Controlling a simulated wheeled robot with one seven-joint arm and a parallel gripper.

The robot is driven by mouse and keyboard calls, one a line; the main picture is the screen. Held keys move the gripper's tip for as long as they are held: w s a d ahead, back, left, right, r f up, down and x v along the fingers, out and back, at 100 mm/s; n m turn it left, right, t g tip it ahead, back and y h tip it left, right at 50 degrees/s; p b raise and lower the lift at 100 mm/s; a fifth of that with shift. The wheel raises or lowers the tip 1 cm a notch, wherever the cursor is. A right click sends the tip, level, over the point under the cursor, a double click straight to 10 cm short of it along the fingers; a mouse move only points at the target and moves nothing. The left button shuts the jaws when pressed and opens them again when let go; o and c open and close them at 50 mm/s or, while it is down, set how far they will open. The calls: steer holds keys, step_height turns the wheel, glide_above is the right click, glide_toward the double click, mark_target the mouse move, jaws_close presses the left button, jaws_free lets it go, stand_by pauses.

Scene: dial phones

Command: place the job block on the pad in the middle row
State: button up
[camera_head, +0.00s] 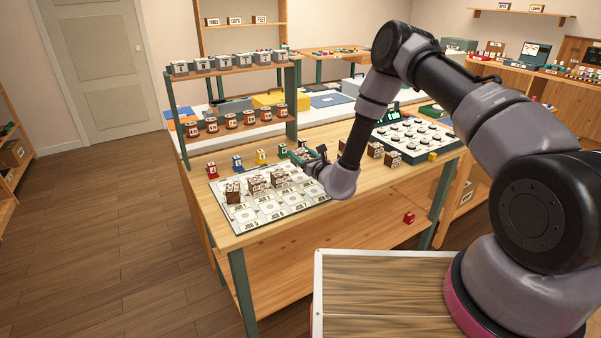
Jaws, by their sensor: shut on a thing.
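A pale board (262,215) with rows of printed pads lies on the left part of the wooden bench. Brown blocks with white labels stand on its back part: a left one (233,191), a middle one (257,184) and a right one (279,176). My gripper (304,158) is low over the board's right back edge, just right of these blocks. It is shut on what seems to be the job block, mostly hidden by the fingers. I cannot tell whether the held block touches the board. The pads nearest me look bare.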

steer(key=shift+d+f, duration=0.1)
steer(key=shift+f, duration=2.85)
steer(key=shift+f, duration=0.15)
steer(key=o, duration=1.4)
